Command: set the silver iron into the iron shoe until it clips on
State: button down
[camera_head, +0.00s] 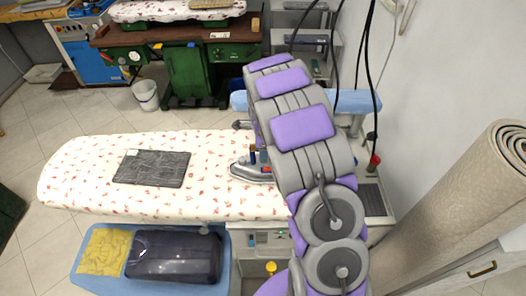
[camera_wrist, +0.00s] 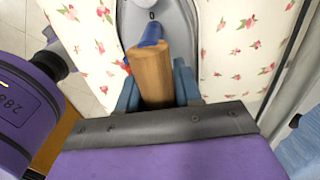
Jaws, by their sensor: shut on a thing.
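The silver iron (camera_head: 248,173) is at the right part of the flowered ironing board (camera_head: 90,190), its pointed end toward the left. In the wrist view the iron's grey body (camera_wrist: 177,18) is at the top, with a blue piece and a wooden handle (camera_wrist: 152,75) nearer me. My gripper (camera_wrist: 157,90) is shut on this handle, one blue finger on each side. In the head view my arm hides the iron's rear. I cannot make out the iron shoe apart from the iron, nor tell whether the iron touches the board.
A dark folded cloth (camera_head: 152,168) lies on the board, left of the iron. Below the board, a blue tray (camera_head: 88,284) holds a yellow cloth (camera_head: 103,252) and a dark bundle (camera_head: 175,257). A rolled carpet (camera_head: 445,215) stands at right. Cables hang behind my arm.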

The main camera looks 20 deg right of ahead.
jog(key=shift+w+r+p, duration=0.1)
jog(key=shift+r+p, duration=1.25)
jog(key=shift+r, duration=2.1)
